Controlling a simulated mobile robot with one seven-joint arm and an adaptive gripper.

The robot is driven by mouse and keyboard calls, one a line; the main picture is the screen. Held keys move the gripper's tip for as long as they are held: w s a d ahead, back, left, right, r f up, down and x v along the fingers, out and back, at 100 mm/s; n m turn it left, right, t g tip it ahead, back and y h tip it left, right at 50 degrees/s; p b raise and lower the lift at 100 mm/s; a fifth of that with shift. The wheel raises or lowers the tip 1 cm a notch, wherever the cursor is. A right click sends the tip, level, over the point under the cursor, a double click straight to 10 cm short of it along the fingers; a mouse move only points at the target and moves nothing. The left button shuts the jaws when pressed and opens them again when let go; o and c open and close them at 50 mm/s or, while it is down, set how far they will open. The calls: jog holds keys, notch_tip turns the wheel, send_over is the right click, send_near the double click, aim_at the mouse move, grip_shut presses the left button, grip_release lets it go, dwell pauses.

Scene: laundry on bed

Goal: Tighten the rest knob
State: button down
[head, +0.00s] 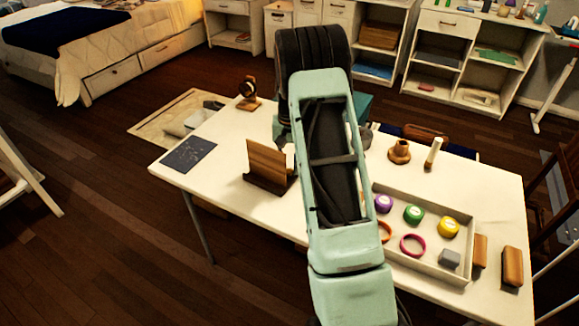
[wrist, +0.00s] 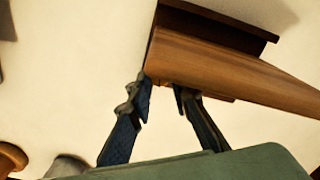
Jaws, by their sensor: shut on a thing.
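The wooden rest (head: 267,165), a tilted brown board on a darker base, stands on the white table left of my arm. In the wrist view the board (wrist: 230,70) reaches from the middle to the right edge. My gripper (wrist: 163,88) is at the board's near end, its two dark blue fingers a little apart and shut on the rest knob. The knob shows only as a small brown bit between the fingertips, mostly hidden by them and the board. In the head view my arm hides the knob and the fingers.
A tray (head: 470,232) with several coloured lids and rings lies right of my arm. Brown blocks (head: 512,266) are beside it. A wooden holder (head: 399,152) and a pale stick (head: 433,154) stand behind. A dark mat (head: 188,154) and a headphone stand (head: 248,94) are at left.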

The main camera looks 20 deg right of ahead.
aim_at(289, 170)
jog(key=shift+m, duration=0.5)
jog(key=c, duration=1.8)
grip_release()
notch_tip(289, 170, up, 12)
